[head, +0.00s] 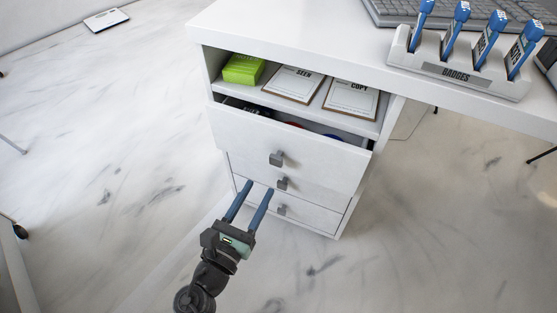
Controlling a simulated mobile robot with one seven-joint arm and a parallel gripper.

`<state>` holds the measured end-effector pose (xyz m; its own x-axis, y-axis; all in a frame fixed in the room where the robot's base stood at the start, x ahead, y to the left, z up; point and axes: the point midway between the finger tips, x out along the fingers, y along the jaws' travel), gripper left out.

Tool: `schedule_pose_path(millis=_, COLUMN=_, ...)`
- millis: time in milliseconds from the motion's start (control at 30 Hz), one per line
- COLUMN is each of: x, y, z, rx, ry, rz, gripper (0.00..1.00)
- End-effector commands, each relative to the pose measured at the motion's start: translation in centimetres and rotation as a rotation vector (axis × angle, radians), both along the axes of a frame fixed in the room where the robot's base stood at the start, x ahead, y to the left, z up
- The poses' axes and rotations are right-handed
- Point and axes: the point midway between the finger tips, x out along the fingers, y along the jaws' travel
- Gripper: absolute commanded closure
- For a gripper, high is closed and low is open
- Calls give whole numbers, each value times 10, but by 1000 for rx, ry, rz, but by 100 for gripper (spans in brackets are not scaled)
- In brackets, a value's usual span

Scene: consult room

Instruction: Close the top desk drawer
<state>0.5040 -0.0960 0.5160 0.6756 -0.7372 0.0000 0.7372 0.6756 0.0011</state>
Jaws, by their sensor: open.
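The white desk (290,22) has a drawer unit below its top. The top drawer (240,136) is pulled part way out, with a grey square knob (276,158) on its front. Dark, red and blue items show in the gap behind its front. Two lower drawers, the middle (315,193) and the bottom (318,214), look shut. My gripper (258,187) is open and empty, its two blue fingers pointing up toward the drawer fronts. In the picture the fingertips lie below and left of the top knob; I cannot tell their exact distance from the drawers.
An open shelf above the drawer holds a green box (243,69) and two clipboards (292,83) (351,99).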

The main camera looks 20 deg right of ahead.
Motion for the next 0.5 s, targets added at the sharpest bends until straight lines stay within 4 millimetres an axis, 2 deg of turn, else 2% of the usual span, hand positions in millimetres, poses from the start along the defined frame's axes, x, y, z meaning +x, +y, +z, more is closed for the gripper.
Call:
schedule_pose_path(millis=33, x=8, y=-10, z=-4, rx=0, ry=-4, rz=-5, gripper=55)
schedule_pose_path(millis=200, x=32, y=-37, z=-4, rx=-2, ry=-3, rz=-5, gripper=55)
schedule_pose_path(millis=500, x=59, y=-65, z=-2, rx=-1, ry=-1, rz=-2, gripper=55)
